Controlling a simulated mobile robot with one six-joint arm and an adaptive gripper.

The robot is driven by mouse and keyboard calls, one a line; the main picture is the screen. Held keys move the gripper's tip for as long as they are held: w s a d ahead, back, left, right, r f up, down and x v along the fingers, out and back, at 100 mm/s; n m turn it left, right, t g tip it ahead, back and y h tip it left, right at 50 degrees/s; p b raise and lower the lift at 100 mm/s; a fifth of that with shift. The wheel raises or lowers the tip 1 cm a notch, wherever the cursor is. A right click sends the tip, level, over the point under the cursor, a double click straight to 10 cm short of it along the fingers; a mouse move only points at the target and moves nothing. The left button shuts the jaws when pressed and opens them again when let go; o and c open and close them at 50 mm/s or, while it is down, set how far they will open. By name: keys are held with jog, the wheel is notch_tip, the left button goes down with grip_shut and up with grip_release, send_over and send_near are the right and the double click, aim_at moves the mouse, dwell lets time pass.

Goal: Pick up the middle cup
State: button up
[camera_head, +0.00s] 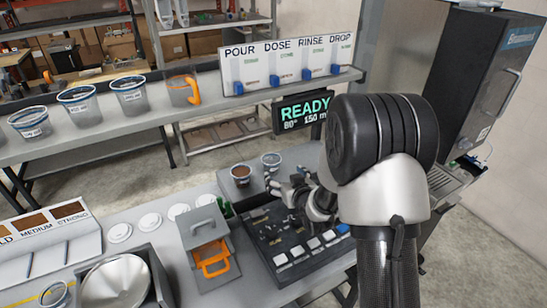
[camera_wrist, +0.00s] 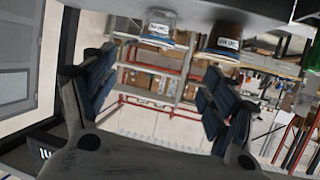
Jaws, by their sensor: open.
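Three clear cups with blue-banded rims stand in a row on the back shelf in the head view: a left one (camera_head: 30,124), a middle one (camera_head: 79,106) and a right one (camera_head: 130,98). Two more cups stand on the near bench: one with brown contents (camera_head: 241,177) and a clear one (camera_head: 271,162). My gripper (camera_head: 281,189) is open just right of these two, low over the dark panel. In the wrist view my gripper (camera_wrist: 157,85) has its fingers apart with nothing between them. Two labelled cups, a clear one (camera_wrist: 160,28) and a dark one (camera_wrist: 229,42), appear upside down beyond the fingers.
An orange-handled jug (camera_head: 182,91) stands right of the shelf cups. A grey box with an orange handle (camera_head: 208,245), a funnel (camera_head: 115,282) and white discs (camera_head: 150,221) occupy the near bench.

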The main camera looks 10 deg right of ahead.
aim_at(269, 159)
jog(key=b+x, duration=0.1)
jog(key=x, duration=0.7)
jog(key=b+x, duration=0.2)
jog(key=x, duration=0.7)
jog(key=shift+w+d+f, duration=0.1)
jog(key=shift+w+f, duration=0.15)
jog(key=shift+f, duration=0.1)
jog(key=c, duration=0.9)
jog(key=shift+r, duration=0.15)
jog(key=shift+c, duration=0.2)
